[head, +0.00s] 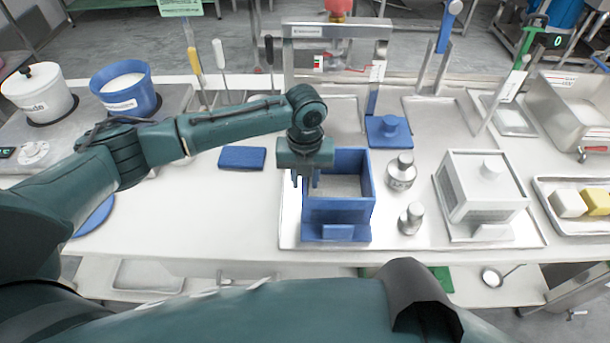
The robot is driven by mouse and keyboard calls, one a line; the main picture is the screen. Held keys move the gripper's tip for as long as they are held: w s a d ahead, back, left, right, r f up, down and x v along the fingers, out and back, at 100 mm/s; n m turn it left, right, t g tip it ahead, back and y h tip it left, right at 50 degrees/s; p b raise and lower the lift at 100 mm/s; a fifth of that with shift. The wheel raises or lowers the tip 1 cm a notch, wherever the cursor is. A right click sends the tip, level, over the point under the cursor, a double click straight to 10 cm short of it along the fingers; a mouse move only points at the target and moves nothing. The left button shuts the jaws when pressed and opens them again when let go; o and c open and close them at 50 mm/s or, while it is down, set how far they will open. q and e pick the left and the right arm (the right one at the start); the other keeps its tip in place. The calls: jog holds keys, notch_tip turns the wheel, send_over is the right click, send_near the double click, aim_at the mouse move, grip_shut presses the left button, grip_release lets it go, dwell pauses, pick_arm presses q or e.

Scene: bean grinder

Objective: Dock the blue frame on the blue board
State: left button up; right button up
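The blue frame (338,233), an open box with upright walls, stands on a pale tray in the middle of the table. My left gripper (306,182) points down at the frame's left wall. Its fingers are at that wall, but whether they are closed on it is unclear. A flat blue board (242,158) lies on the table left of the frame, apart from it. Another blue plate with a knob (389,131) sits behind the frame on the right. I cannot tell which is the task's board. My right gripper is out of view.
Two metal knobbed weights (401,171) (411,218) stand close to the right of the frame. A white louvred box (482,188) is farther right. A metal gantry (336,50) rises behind. The table left of the frame is mostly clear.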

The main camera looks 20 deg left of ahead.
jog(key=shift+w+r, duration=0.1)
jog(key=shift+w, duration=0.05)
pick_arm(q)
jog(key=shift+r, duration=0.1)
jog(key=shift+r, duration=0.3)
notch_tip(320, 180, up, 12)
jog(key=shift+r+b, duration=0.2)
jog(key=shift+b, duration=0.25)
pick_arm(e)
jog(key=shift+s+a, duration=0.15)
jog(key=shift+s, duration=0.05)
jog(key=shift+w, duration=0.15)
